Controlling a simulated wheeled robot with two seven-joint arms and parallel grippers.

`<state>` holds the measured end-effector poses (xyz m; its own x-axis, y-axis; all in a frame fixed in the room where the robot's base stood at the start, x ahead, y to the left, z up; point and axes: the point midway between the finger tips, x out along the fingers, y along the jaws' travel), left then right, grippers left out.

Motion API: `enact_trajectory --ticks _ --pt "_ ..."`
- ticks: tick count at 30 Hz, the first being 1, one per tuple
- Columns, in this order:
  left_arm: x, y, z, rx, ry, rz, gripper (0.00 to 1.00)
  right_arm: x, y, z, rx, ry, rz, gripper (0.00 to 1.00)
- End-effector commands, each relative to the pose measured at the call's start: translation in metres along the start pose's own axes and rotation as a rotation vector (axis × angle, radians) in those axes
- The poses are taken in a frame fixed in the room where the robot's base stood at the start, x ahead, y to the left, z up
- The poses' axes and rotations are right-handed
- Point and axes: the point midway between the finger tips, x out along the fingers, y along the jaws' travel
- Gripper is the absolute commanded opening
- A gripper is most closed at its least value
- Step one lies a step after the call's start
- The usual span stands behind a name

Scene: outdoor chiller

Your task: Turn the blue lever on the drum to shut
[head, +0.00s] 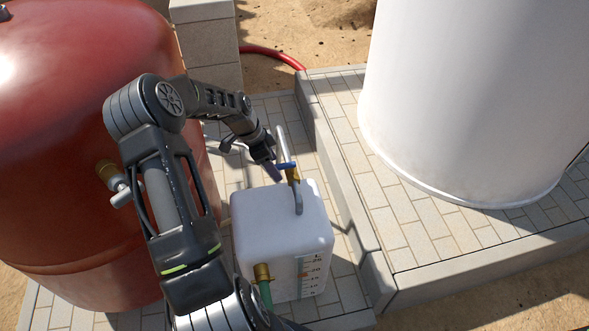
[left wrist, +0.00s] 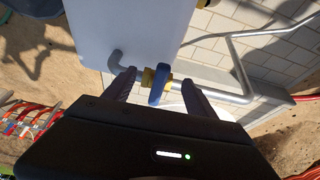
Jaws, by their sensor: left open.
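The blue lever (head: 287,165) sits on a brass valve (head: 293,175) in a grey metal pipe above a white, box-shaped drum (head: 250,215) with a level scale. The lever lies crosswise to the pipe. My left gripper (head: 271,168) is open beside the valve in the head view. In the left wrist view, the blue lever (left wrist: 159,85) shows between the two open fingers (left wrist: 157,82), with the brass valve (left wrist: 147,78) next to it. I cannot tell whether a finger touches the lever. My right gripper is not in view.
A large red tank (head: 60,130) stands at the left, with a brass fitting on its side. A big white cylinder (head: 470,90) stands on a raised paved slab (head: 420,235) at the right. A brass outlet with a green hose (head: 265,290) is low on the white drum.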

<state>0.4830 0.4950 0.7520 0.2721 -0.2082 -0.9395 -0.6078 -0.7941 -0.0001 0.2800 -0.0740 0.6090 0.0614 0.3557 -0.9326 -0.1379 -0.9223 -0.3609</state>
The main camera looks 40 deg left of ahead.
Motion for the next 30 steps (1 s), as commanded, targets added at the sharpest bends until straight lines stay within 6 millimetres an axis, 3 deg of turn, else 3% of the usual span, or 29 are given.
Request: enact_trajectory --ticks 8,24,30 --pt "-0.007 0.0 -0.001 -0.001 0.0 0.0 0.65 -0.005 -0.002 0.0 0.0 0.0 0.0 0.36" --pt "-0.068 0.0 -0.001 0.0 0.0 -0.001 0.65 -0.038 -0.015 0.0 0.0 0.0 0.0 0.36" --pt "-0.07 0.0 0.0 0.0 0.0 0.001 0.65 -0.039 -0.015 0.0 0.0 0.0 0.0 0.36"
